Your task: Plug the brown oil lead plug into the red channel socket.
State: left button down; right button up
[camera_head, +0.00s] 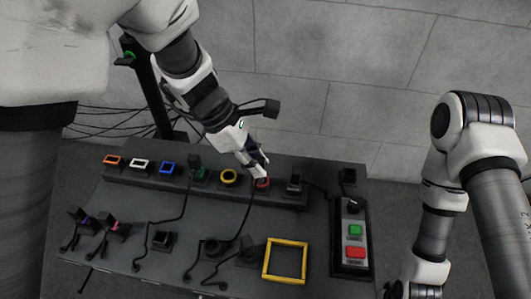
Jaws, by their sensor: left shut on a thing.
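My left gripper (260,171) is shut at the red channel socket (262,184) on the back strip, fingers pointing down. What it holds is mostly hidden by the fingers; it looks like the oil lead plug, but its brown colour cannot be made out. A dark lead (250,208) runs from there down to the table front. I cannot tell whether the plug is in the socket or just above it. My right gripper (398,290) is at the bottom edge, partly cut off, right of the table.
The strip also carries orange (113,160), white (139,163), blue (167,168) and yellow (229,177) sockets. Dark plugs stand at the green socket (198,174) and the right end (294,184). In front are loose plugs, a yellow frame (286,261) and a button box (352,240).

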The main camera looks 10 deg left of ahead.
pick_arm(q)
jog(key=shift+w, duration=0.55)
jog(key=shift+d+p, duration=0.1)
jog(key=shift+p, duration=0.4)
jog(key=shift+w+f, duration=0.1)
jog(key=shift+f, duration=0.1)
jog(key=shift+f+b, duration=0.9)
jog(key=shift+f, duration=0.75)
jog(key=c, duration=1)
grip_release()
jog(key=shift+r, duration=0.1)
jog(key=shift+r, duration=0.1)
